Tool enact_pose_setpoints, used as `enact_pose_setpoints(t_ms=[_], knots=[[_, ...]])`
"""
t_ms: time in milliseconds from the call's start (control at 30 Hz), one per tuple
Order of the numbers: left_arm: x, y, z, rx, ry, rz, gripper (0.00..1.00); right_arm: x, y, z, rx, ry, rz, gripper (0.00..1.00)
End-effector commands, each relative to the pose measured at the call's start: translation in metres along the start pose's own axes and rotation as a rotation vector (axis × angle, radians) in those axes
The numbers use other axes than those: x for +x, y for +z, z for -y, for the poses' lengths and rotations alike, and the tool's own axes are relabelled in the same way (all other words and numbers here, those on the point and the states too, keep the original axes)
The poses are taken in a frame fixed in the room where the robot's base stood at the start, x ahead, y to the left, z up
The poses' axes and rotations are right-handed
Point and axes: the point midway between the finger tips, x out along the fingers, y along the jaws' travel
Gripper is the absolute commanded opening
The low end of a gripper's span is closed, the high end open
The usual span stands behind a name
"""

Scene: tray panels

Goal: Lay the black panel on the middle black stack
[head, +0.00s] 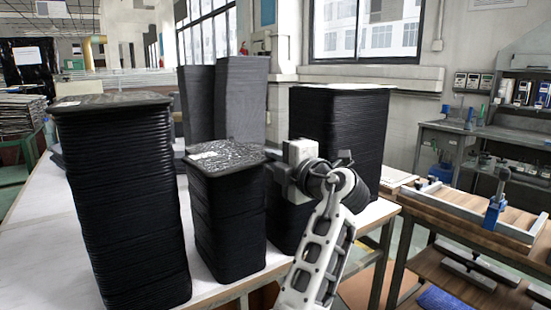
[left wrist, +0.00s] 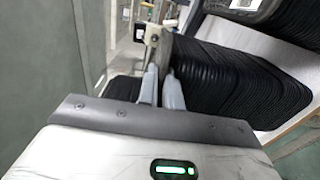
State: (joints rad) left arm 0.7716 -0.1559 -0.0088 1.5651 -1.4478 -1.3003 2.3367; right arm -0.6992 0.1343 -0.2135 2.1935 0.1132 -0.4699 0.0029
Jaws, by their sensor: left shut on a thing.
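The middle black stack (head: 230,225) stands on the white table between two other black stacks. Its top is a glossy dark sheet with a white label. My left gripper (head: 280,172) is beside the right edge of that top, in front of the right black stack (head: 345,120). In the left wrist view its fingers (left wrist: 161,82) are closed together on a thin dark edge, which looks like the black panel (left wrist: 166,50). Most of the panel cannot be told apart from the ridged black stack behind it. My right gripper does not show.
A taller black stack (head: 125,200) stands at the left, and two dark stacks (head: 240,97) stand behind. The white table (head: 45,225) is bare at the left front. A wooden bench (head: 470,220) with a frame and blue clamp is at the right.

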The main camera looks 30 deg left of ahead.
Motion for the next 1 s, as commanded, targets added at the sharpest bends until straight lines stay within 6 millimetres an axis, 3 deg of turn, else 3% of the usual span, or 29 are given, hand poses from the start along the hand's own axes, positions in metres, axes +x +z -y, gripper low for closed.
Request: enact_pose_setpoints(t_ms=[200,300,700,1000], knots=[[0.0,0.0,0.007,0.0,0.0,0.0,0.0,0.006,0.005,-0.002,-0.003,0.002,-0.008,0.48],[0.0,0.0,0.004,0.001,-0.001,0.0,0.29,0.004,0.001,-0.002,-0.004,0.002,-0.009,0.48],[0.0,0.0,-0.004,0.001,-0.001,0.0,0.29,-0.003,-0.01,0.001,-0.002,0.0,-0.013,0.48],[-0.062,0.001,0.003,-0.002,-0.003,0.003,0.29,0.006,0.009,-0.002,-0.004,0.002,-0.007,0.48]])
